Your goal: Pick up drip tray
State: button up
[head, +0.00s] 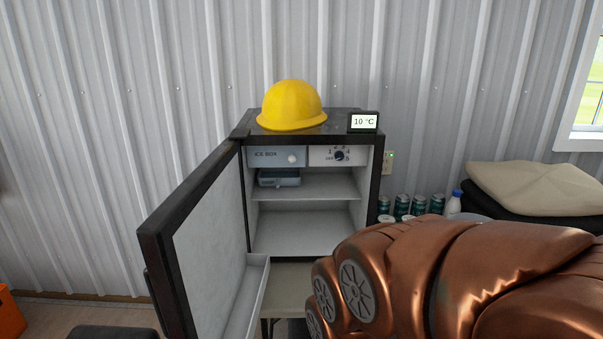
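A small blue-grey tray (279,183), which looks like the drip tray, sits on the upper shelf of an open mini fridge (378,185), at the left, just below the ice box (268,157). The ice box front is closed and has a round knob. The fridge door (205,240) is swung wide open to the left. Copper-coloured links of my arm fill the lower right in front of the fridge. My gripper's fingers are not in view, and I see nothing held.
A yellow hard hat (292,106) and a display reading 10 °C (364,122) stand on the fridge top. Several cans (402,206), a white bottle (454,203) and a beige cushion (535,186) are to the right. The rest of the fridge shelves looks empty.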

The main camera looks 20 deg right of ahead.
aim_at(266, 176)
jog(key=z, duration=0.85)
jog(key=i, duration=0.95)
jog(key=u, duration=0.2)
